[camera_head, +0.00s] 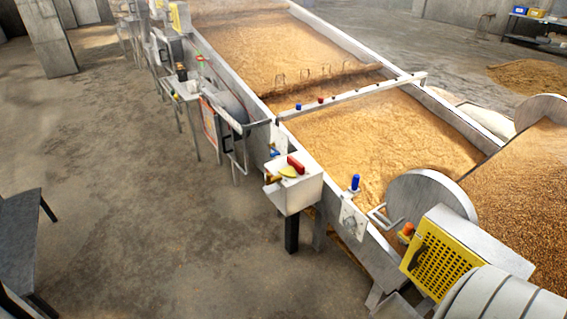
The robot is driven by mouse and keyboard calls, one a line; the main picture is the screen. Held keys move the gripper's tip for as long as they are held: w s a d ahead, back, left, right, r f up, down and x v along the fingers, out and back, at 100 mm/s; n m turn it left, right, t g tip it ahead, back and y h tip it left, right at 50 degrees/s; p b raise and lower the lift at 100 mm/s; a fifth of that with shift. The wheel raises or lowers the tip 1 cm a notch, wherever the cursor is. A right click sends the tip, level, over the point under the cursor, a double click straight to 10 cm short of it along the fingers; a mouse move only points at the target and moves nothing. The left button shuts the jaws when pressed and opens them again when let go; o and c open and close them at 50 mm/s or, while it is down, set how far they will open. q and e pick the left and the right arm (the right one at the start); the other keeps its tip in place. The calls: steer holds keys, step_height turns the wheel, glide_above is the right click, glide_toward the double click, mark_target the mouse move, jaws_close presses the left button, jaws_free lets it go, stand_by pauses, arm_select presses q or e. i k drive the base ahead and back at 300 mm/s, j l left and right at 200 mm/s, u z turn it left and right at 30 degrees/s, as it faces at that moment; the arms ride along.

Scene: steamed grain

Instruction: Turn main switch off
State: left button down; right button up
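A white control box (296,192) stands on a dark leg at the side of the long grain trough. On its top is a red handle (296,164) beside a yellow plate (287,171). It looks like a main switch, but I see no label and cannot tell its position. A small brown or brass-coloured part (271,178) sits at the box's left edge. Neither of my grippers is in view.
The metal trough (348,218) full of grain runs from upper left to lower right. Blue knob (355,182), orange knob (408,229) and yellow grille (437,262) are right of the box. Dark furniture (20,240) stands at left; the concrete floor (150,220) between is clear.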

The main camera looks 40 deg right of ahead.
mark_target(289, 172)
steer(key=i+z, duration=0.2)
steer(key=z, duration=0.2)
steer(key=i+j+z, duration=0.1)
steer(key=z, duration=0.25)
steer(key=i+j+z, duration=0.15)
steer(key=i+z, duration=0.25)
steer(key=k, duration=0.1)
